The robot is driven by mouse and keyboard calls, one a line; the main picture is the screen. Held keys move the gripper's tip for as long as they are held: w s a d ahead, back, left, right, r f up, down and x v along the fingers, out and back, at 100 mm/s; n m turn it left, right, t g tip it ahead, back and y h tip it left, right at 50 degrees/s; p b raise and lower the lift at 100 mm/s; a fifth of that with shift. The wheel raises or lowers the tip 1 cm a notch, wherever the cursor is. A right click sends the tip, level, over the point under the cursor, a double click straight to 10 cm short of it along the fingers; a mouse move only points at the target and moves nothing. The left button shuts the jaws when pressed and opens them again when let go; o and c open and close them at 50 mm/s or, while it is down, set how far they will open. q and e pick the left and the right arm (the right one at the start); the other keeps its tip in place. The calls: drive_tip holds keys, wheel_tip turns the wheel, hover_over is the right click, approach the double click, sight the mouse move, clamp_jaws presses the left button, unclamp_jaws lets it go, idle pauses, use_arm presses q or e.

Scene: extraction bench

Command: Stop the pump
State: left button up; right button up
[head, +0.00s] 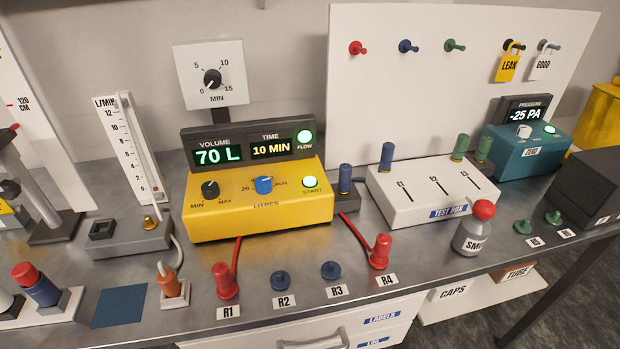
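The pump is a yellow box (257,224) in the middle of the bench. Its START button (310,182) glows green. It also has a black MIN–MAX knob (210,189) and a blue LITRES knob (264,185). The dark display panel (247,147) behind it reads VOLUME 70 L and TIME 10 MIN, and its FLOW lamp (304,136) is lit green. Neither of my grippers is in view, and nothing covers the pump's front controls.
Red fittings R1 (225,281) and R4 (379,252) stand in front of the pump with red tubes. A minute dial (212,79) stands behind. The white test box (430,190) and teal pressure gauge (520,152) are to the right; a flow meter (128,150) is left.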

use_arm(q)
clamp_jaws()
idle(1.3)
